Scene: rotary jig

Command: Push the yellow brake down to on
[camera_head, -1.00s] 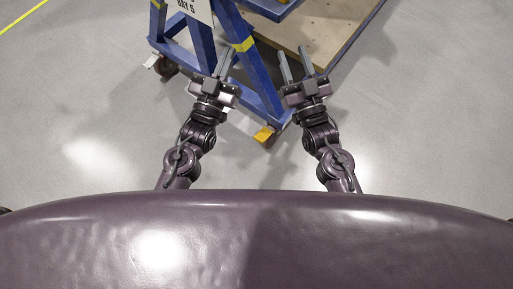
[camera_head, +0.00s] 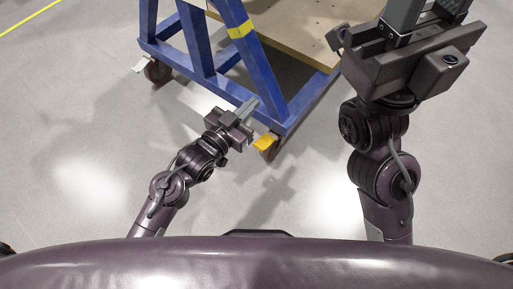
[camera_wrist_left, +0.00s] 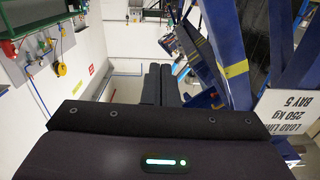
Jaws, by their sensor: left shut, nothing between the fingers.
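The yellow brake (camera_head: 265,141) is a small pedal on the caster at the near corner of the blue frame (camera_head: 262,75). I cannot tell from this angle whether it is up or down. My left gripper (camera_head: 249,104) is shut and empty. In the head view it appears just above and left of the brake, with its fingers pointing up and right beside the frame's corner. In the left wrist view its two dark fingers (camera_wrist_left: 162,84) lie together, and the brake is not visible there. My right gripper (camera_head: 425,12) is raised close to the head camera, its fingers apart and its tips cut off by the top edge.
Another caster (camera_head: 157,70) with a pale pedal (camera_head: 139,66) is at the frame's left corner. A wooden board (camera_head: 310,25) lies on the frame. A load-limit sign (camera_wrist_left: 285,110) hangs on the blue frame in the left wrist view. Grey floor is clear in front.

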